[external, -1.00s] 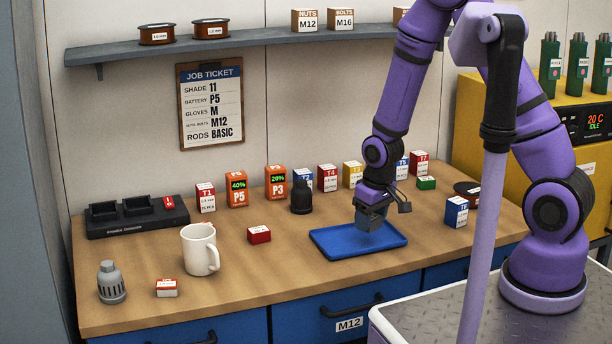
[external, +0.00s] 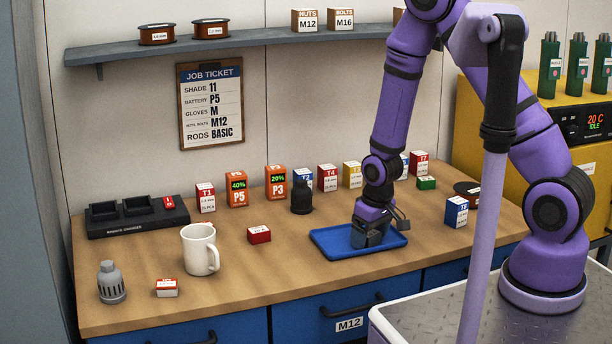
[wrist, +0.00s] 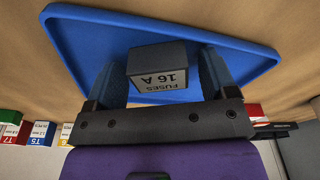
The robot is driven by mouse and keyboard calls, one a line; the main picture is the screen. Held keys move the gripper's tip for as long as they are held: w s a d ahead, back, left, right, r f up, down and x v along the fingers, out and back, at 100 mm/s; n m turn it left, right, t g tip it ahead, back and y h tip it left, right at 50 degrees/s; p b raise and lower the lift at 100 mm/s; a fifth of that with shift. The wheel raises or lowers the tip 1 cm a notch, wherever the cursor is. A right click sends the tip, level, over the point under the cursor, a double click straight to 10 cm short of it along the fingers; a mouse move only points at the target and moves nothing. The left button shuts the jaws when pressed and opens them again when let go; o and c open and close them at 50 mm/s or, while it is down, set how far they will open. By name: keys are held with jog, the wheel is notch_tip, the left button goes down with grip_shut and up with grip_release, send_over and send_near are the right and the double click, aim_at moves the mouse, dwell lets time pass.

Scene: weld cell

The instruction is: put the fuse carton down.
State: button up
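The fuse carton (wrist: 160,68), a small dark grey box with a pale label reading "FUSES 16 A", sits between the fingers of my gripper (wrist: 165,75) in the wrist view. The blue tray (wrist: 80,40) lies beneath the carton. In the external view my gripper (external: 370,236) points down, low over the middle of the blue tray (external: 330,244). The fingers mostly hide the carton there. I cannot tell whether its underside touches the tray.
A small red box (external: 259,234) and a white mug (external: 200,250) stand left of the tray. A blue-and-white box (external: 457,211) is to its right. Several cartons and a black nozzle-like part (external: 301,198) stand behind. The tray around my gripper looks bare.

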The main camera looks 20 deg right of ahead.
jog(key=shift+r, duration=0.15)
notch_tip(320, 180, up, 12)
jog(key=s, duration=0.2)
notch_tip(320, 180, up, 8)
jog(key=m, duration=0.1)
send_over(375, 246)
jog(key=s+d, duration=0.1)
jog(key=d, duration=0.4)
jog(key=s+d+r+m+t, duration=0.1)
jog(key=s+d+r, duration=0.6)
jog(key=s+r, duration=0.1)
jog(key=s+d+r+m+t, duration=0.2)
jog(key=s+d+r, duration=0.4)
jog(key=s+r, duration=0.3)
jog(key=shift+s+d+r+t+h, duration=0.3)
jog(key=shift+d+r+h, duration=0.1)
jog(key=shift+o, duration=0.5)
jog(key=shift+w, duration=0.15)
